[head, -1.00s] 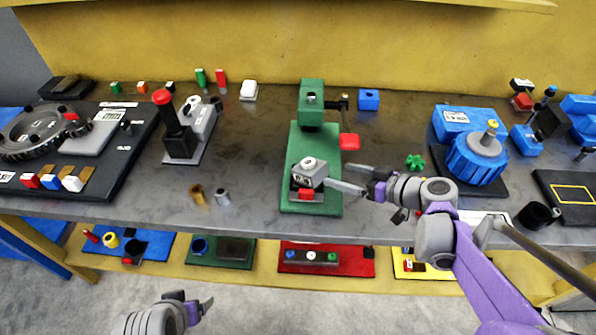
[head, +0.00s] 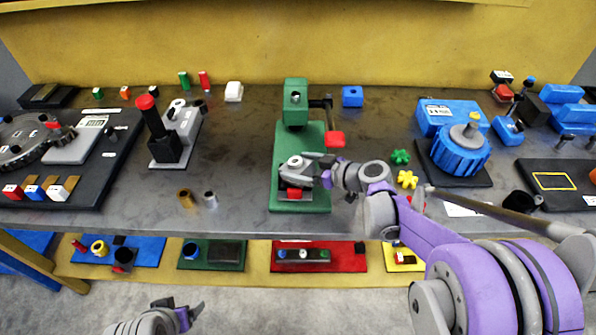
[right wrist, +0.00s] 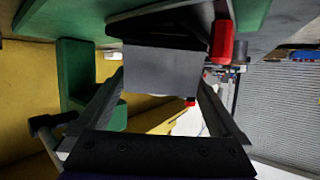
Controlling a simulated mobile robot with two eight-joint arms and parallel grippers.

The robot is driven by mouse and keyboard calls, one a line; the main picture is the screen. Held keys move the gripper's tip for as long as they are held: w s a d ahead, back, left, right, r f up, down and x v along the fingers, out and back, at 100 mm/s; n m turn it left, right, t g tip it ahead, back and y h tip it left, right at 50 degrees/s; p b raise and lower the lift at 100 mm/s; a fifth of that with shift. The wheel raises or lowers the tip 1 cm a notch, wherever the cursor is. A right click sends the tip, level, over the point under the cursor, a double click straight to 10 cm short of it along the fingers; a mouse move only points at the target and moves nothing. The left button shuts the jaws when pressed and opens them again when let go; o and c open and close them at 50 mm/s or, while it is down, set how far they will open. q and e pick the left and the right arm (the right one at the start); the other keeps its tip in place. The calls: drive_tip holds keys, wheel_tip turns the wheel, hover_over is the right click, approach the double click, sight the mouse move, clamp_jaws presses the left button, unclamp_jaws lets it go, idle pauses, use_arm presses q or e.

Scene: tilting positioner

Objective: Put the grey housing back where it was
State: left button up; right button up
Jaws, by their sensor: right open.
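The grey housing (head: 296,162) sits at the front part of the green fixture (head: 313,140), just behind a small red block (head: 294,193). My right gripper (head: 303,170) is open, with its fingers reaching in from the right around the housing. In the right wrist view the housing's flat grey face (right wrist: 162,70) lies between the two spread fingers. I cannot tell whether the fingers touch it. They hide part of it in the head view. My left gripper (head: 188,312) is low at the bottom left, in front of the bench and away from the housing; its jaw opening is unclear.
The fixture's green post (head: 295,100) and a crank arm with a red pad (head: 335,139) stand behind the housing. Green (head: 400,157) and yellow (head: 407,179) knobs lie to the right. A red-topped lever (head: 147,102) stands left. Bench between lever and fixture is mostly clear.

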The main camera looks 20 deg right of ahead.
drive_tip(key=shift+w+a+f, duration=0.15)
drive_tip(key=shift+w, duration=0.1)
clamp_jaws()
idle(0.3)
